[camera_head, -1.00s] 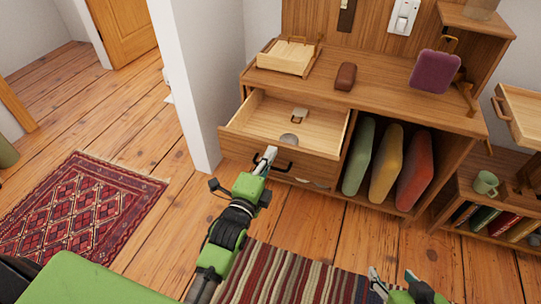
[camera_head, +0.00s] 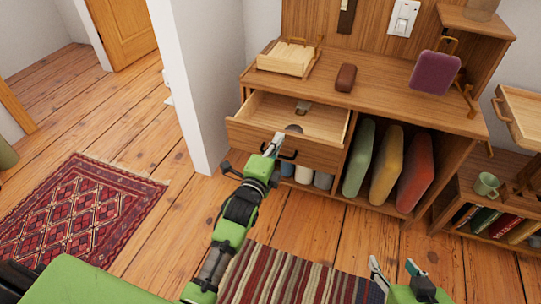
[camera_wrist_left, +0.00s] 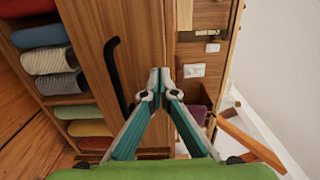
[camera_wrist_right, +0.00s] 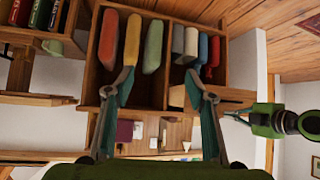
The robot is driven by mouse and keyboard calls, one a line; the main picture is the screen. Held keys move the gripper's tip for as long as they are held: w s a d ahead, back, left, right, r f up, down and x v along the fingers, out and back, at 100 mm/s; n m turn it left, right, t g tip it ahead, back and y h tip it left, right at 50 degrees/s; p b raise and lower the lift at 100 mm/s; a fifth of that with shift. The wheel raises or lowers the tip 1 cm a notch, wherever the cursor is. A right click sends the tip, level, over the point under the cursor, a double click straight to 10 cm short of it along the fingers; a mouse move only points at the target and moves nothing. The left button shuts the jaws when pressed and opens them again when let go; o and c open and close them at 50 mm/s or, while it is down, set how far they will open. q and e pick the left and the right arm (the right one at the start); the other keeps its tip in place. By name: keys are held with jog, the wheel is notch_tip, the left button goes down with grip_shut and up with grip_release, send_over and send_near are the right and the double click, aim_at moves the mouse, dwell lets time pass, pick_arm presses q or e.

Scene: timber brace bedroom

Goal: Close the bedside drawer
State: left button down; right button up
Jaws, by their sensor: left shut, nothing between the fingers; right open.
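The bedside drawer (camera_head: 250,134) is partly open in the wooden cabinet, with its inside showing from above. My right gripper (camera_head: 393,268) is open and empty, low over the floor and away from the drawer.
The cabinet top (camera_head: 380,95) holds a wooden tray (camera_head: 287,58), a brown case (camera_head: 346,78) and a purple pad (camera_head: 435,74). Green, yellow and red cushions (camera_head: 386,162) stand in the open compartment. A low bookshelf (camera_head: 490,225) with a mug (camera_head: 487,184) is at the right.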

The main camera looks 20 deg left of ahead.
aim_at(283, 131)
pick_arm(q)
jog(key=w+b, duration=0.1)
jog(key=w, duration=0.3)
jog(key=shift+w+f, duration=0.1)
jog(key=shift+w, duration=0.3)
jog(key=w+b, duration=0.1)
jog(key=w, duration=0.2)
jog(key=shift+w+d, duration=0.1)
jog(key=shift+w, duration=0.2)
pick_arm(e)
jog(key=w+a+r+t+y, duration=0.25)
jog(key=w+r+t, duration=0.3)
jog(key=r, duration=0.35)
pick_arm(q)
jog(key=w+b, duration=0.1)
jog(key=w, duration=0.2)
jog(key=shift+w+d+b, duration=0.1)
jog(key=shift+w+b, duration=0.6)
jog(key=shift+w, duration=0.65)
pick_arm(e)
notch_tip(283, 131, up, 14)
jog(key=a+t+y, duration=0.1)
jog(key=t, duration=0.6)
jog(key=shift+s+a+f+n+y, duration=0.2)
jog(key=shift+s+a+n+y, duration=0.1)
jog(key=shift+s+a+y, duration=0.1)
